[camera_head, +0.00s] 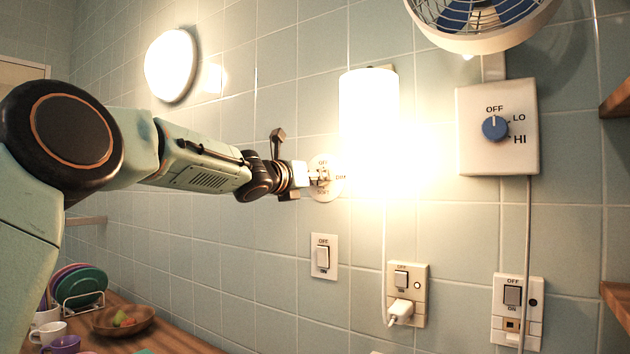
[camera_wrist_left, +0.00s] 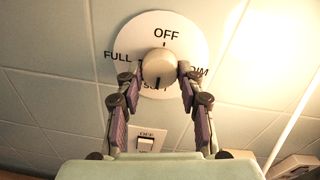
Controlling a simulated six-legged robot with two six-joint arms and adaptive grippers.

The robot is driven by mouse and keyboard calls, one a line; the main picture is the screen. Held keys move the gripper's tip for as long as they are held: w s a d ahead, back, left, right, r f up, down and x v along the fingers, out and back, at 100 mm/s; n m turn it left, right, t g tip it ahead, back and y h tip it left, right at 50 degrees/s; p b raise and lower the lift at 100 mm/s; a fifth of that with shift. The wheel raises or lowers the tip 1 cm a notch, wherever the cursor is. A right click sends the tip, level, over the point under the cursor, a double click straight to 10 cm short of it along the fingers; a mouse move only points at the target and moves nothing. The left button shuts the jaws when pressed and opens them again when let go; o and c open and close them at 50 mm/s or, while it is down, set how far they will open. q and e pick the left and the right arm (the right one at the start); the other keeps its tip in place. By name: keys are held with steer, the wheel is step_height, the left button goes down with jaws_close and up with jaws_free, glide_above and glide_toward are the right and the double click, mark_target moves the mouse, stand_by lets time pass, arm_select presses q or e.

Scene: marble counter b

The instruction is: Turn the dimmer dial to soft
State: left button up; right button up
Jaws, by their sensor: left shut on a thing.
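The dimmer dial has a round white plate (camera_wrist_left: 190,40) marked OFF at the top, FULL at left, DIM at right and a partly hidden SOFT at the bottom. Its pale round knob (camera_wrist_left: 158,66) sits in the middle. A dark line on the knob points down toward SOFT. My left gripper (camera_wrist_left: 157,75) is shut on the knob, one finger on each side. In the head view, my left gripper (camera_head: 311,176) reaches the dial plate (camera_head: 326,190) on the tiled wall and hides part of it. My right gripper is not in view.
A glowing cylindrical lamp (camera_head: 369,125) is right of the dial, and a lit round lamp (camera_head: 171,65) is at upper left. A wall switch (camera_head: 323,257) is below the dial. A fan control box (camera_head: 497,150) is at right. Dishes and a bowl (camera_head: 123,320) stand on the counter.

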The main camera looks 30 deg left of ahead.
arm_select(q)
steer(key=shift+f, duration=0.3)
steer(key=o, duration=1.2)
steer(key=shift+r, duration=0.25)
steer(key=shift+s+a, duration=0.1)
steer(key=shift+s, duration=3.7)
steer(key=shift+f, duration=0.1)
